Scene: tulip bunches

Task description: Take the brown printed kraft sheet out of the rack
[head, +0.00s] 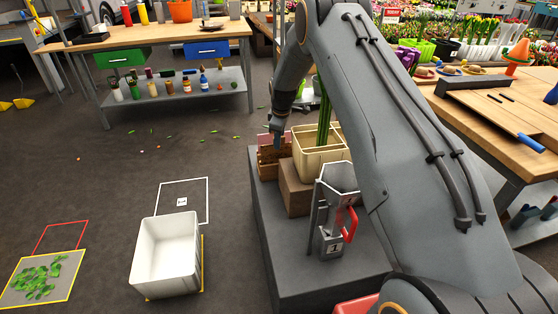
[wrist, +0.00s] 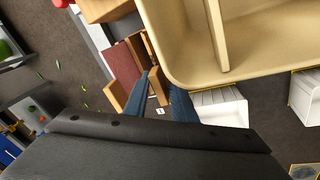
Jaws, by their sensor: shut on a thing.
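The wooden rack (head: 268,170) stands on the grey platform, left of the cream divided bin. A pink sheet (head: 263,139) shows at its left, and brown sheet edges show beside it. My gripper (head: 279,140) points down at the rack's top right. In the wrist view, my two blue fingers (wrist: 160,82) are at the rack (wrist: 112,97), with a thin brown sheet (wrist: 157,84) between them. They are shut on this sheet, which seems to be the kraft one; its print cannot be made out. A dark reddish sheet (wrist: 120,66) is left of the fingers. The held sheet's lower part is hidden.
The cream divided bin (head: 318,166) with green stems is close right of my gripper; its rim (wrist: 188,86) is near the fingers. A grey metal holder (head: 333,215) with a red handle stands in front. A white bin (head: 166,258) is on the floor, left.

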